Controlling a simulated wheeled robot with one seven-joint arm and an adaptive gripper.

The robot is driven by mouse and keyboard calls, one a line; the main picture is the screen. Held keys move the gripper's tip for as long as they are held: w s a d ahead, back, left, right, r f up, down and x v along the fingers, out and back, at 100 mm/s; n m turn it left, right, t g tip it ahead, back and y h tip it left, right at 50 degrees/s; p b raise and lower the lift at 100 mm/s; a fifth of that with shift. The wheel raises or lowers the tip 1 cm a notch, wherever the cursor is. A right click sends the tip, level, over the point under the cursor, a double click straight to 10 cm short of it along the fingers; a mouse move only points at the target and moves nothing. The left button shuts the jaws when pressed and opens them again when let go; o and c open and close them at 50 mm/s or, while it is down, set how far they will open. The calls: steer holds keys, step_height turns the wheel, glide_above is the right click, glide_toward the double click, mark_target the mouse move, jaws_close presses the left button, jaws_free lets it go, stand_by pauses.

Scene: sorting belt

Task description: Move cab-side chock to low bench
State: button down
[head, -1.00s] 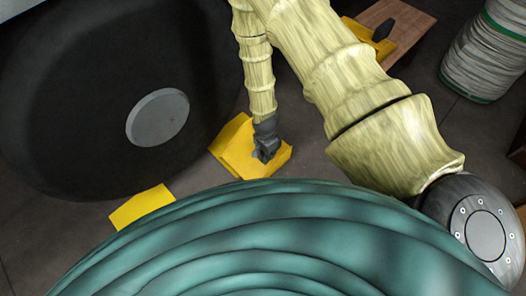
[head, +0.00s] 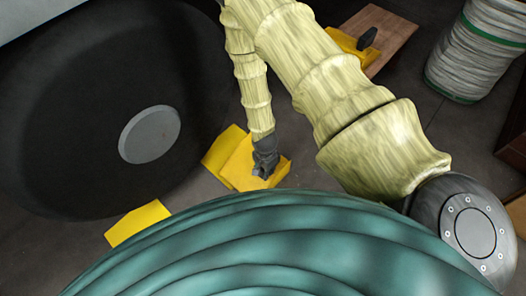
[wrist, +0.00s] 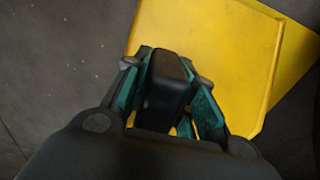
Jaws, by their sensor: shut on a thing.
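My gripper (head: 264,170) is shut on the black handle (wrist: 166,90) of a yellow chock (head: 248,172). In the wrist view the yellow body of this chock (wrist: 215,50) lies beyond the fingers. A second yellow shape (head: 222,147) shows partly behind it, on the wheel side; it also shows at the right of the wrist view (wrist: 297,45). I cannot tell whether the held chock is clear of the floor. The low wooden bench (head: 397,38) stands at the upper right, with a yellow chock with a dark handle (head: 345,42) at its left.
A large black wheel (head: 60,130) with a grey hub fills the left. Another yellow block (head: 137,223) lies on the floor near its lower edge. A grey-white coil with green bands (head: 478,55) stands right of the bench.

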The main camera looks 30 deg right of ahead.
steer(key=shift+r, duration=0.1)
step_height(320, 180, up, 15)
steer(key=p, duration=1.2)
stand_by(0.7)
